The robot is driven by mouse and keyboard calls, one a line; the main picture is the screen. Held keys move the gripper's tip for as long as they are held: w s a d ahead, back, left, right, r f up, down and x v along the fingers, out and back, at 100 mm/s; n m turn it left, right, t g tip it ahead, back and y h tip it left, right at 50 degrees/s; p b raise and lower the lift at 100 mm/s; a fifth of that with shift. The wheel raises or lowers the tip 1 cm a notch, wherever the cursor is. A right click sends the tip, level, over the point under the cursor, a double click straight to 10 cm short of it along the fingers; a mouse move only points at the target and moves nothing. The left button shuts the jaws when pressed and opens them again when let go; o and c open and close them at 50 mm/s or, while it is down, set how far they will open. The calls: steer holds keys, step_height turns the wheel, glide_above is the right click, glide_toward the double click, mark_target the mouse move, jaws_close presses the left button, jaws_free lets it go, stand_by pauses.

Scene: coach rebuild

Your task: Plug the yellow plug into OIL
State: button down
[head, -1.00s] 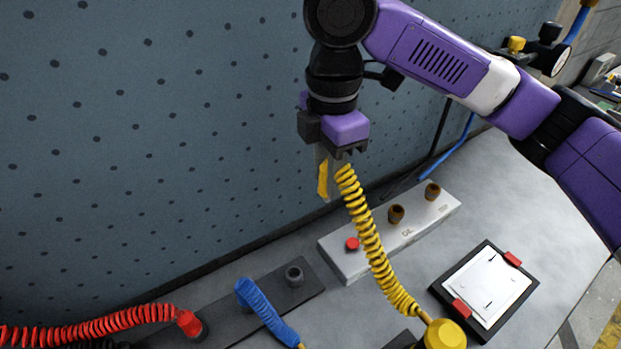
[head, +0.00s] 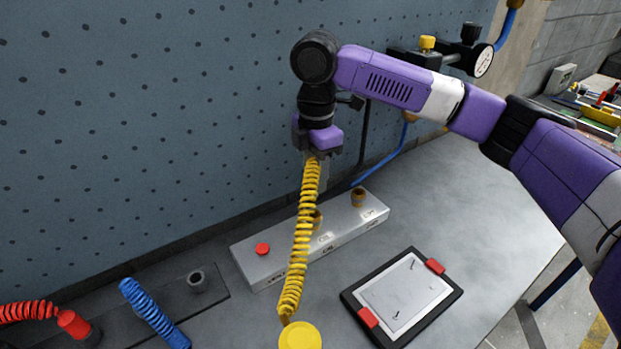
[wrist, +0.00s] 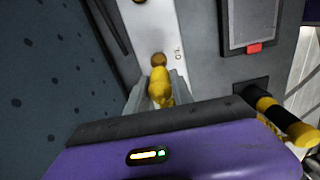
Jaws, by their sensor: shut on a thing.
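My gripper (head: 318,165) is shut on the yellow plug (wrist: 160,86), which sits between the fingers in the wrist view. The plug's coiled yellow cord (head: 300,235) hangs down in front of it in the head view and hides it there. The grey socket box (head: 258,272) stands below the gripper. Its middle brass socket (wrist: 158,59) has the label OIL (wrist: 178,53) beside it. In the wrist view the plug's tip appears right next to this socket; I cannot tell the height gap. The cord partly covers that socket (head: 317,218) in the head view.
Another brass socket (head: 358,198) and a red button (head: 263,249) are on the box. A clipboard (head: 405,297) lies to the right. Blue (head: 150,310) and red (head: 30,312) coiled cords are at lower left. The perforated wall (head: 150,130) rises close behind the gripper.

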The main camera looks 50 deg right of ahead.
mark_target(314, 194)
steer(key=shift+w+d, duration=0.1)
steer(key=shift+w+f, duration=0.1)
steer(key=shift+f, duration=0.05)
step_height(314, 194, down, 5)
steer(key=b, duration=0.4)
steer(key=shift+b, duration=0.35)
steer(key=shift+f+b, duration=0.4)
steer(key=shift+f, duration=1)
stand_by(0.4)
steer(key=c, duration=1)
jaws_free()
steer(key=shift+c, duration=0.2)
steer(key=shift+r, duration=3.95)
